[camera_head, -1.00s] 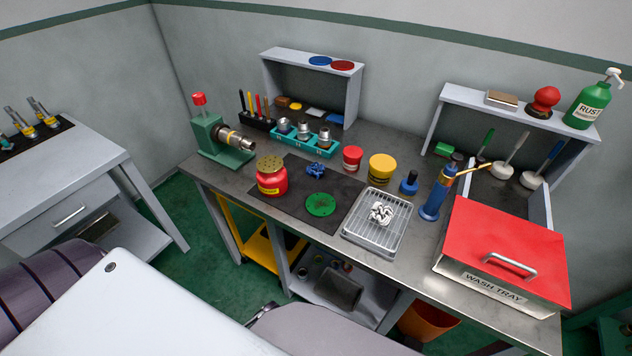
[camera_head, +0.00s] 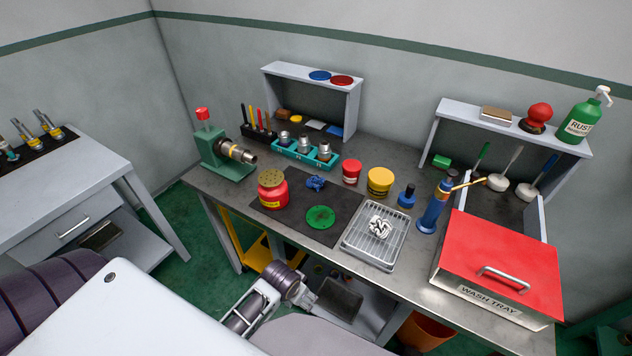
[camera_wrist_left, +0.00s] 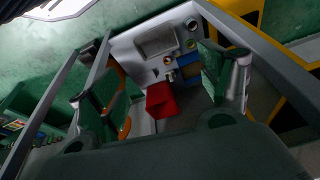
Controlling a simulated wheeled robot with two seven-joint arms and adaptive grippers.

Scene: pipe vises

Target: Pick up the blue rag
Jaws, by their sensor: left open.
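The blue rag (camera_head: 316,182) is a small crumpled bundle. In the head view it lies on the dark mat (camera_head: 338,226) on the workbench, just right of the red can (camera_head: 272,190) with a perforated lid. My left gripper (camera_wrist_left: 165,92) shows in the left wrist view with its two fingers wide apart and nothing held between them. Behind its fingers are a red object (camera_wrist_left: 160,100) and the bench's lower area; the rag is not visible there. In the head view part of my arm shows at the bench's front edge. My right gripper is not in view.
A green disc (camera_head: 320,217) lies on the mat in front of the rag. A teal socket rack (camera_head: 305,154) stands behind it and a green vise (camera_head: 222,155) to the left.

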